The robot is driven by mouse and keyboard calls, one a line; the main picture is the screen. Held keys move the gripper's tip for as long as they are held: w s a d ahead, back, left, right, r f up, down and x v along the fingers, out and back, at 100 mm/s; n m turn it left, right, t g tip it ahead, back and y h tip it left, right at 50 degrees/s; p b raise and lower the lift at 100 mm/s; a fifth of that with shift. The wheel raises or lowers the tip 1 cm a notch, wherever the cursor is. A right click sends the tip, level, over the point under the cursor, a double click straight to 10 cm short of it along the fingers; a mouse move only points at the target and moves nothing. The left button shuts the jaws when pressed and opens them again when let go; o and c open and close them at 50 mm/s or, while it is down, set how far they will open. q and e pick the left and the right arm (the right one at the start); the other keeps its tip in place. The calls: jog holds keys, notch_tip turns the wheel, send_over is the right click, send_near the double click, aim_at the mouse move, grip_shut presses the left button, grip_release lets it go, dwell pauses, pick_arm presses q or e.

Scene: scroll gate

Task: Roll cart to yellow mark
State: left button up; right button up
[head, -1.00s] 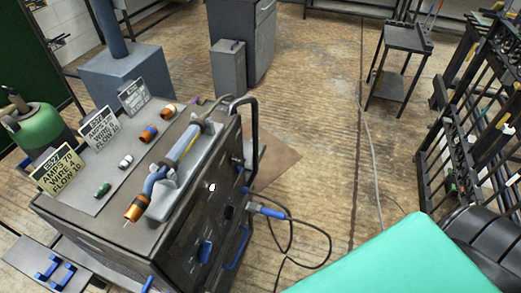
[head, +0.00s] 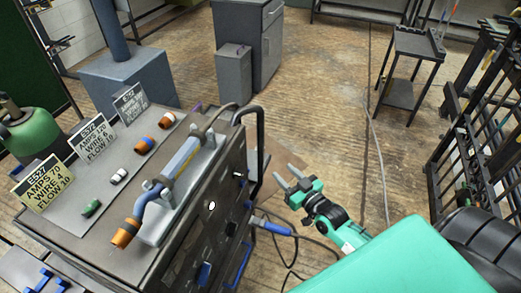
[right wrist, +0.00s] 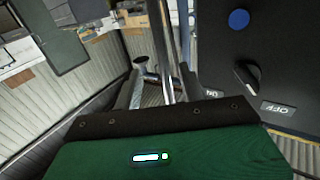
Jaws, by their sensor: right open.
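The cart (head: 120,240) is a dark metal welding cart at the lower left of the head view. Its black handle (head: 259,135) stands up at the right side. My right gripper (head: 286,176) is open to the right of the handle, its two grey fingers pointing up and left towards it. They look apart from the handle in the head view. In the right wrist view, the gripper (right wrist: 162,92) is beside the cart's dark panel (right wrist: 255,50), which has a knob and a blue button. I cannot make out a yellow mark. My left gripper is out of view.
A blue-plugged cable (head: 272,226) loops below my right gripper. A grey cabinet (head: 245,40), a small black stand (head: 408,75) and a rack (head: 470,140) surround open wooden floor.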

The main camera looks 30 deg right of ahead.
send_near(263, 151)
jog(key=w, duration=0.5)
jog(key=w+a, duration=0.1)
jog(key=w, duration=0.1)
jog(key=w+p, duration=0.1)
jog(key=w, duration=0.1)
jog(key=shift+w+a+r, duration=0.1)
jog(key=shift+w+a, duration=0.1)
jog(key=shift+a, duration=0.05)
jog(key=shift+w+a, duration=0.15)
jog(key=shift+w, duration=0.65)
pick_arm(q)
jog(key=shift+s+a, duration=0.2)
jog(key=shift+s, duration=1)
pick_arm(e)
jog(key=c, duration=0.9)
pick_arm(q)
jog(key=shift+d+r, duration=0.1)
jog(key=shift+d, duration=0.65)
